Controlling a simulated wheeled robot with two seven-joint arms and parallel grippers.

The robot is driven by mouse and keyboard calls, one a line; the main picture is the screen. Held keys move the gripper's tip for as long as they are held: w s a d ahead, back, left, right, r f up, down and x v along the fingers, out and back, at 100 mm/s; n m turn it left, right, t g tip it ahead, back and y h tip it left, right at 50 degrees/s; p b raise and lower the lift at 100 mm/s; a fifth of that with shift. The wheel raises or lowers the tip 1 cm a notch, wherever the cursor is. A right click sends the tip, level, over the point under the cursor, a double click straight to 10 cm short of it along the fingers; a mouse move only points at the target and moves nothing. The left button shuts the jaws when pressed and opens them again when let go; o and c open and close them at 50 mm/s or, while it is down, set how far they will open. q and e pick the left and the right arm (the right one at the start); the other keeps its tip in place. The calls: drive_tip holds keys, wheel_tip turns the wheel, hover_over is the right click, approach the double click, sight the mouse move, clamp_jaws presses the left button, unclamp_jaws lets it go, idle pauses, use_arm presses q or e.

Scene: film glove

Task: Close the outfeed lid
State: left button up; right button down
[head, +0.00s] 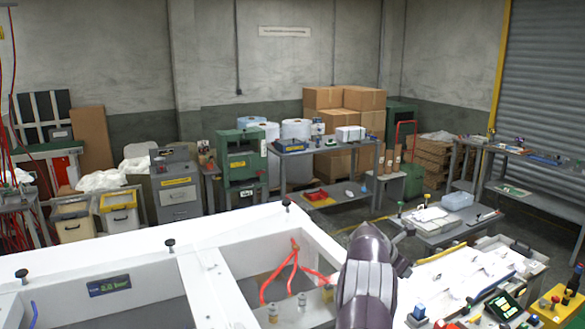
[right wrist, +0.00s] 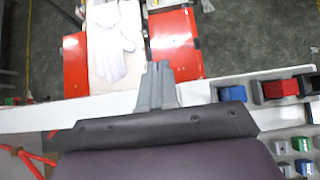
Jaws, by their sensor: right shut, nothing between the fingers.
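My right gripper (right wrist: 158,85) shows in the right wrist view as two grey fingers pressed together, empty, over the edge of a white rail (right wrist: 60,113). In the head view my dark purple right arm rises from the bottom, and its fingers cannot be made out. Beyond the fingers, in the wrist view, white gloves (right wrist: 110,45) lie on a pale surface between a left red panel (right wrist: 75,65) and a right red panel (right wrist: 176,45). I cannot tell which part is the outfeed lid. My left gripper is not in view.
A white machine frame (head: 230,235) with black knobs and red hoses (head: 285,270) inside fills the lower left. Blue (right wrist: 232,92) and red (right wrist: 280,88) blocks sit right of my gripper. Benches and cartons (head: 345,100) stand farther back.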

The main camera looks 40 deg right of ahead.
drive_tip(key=shift+d+f, duration=0.2)
drive_tip(key=shift+f, duration=0.85)
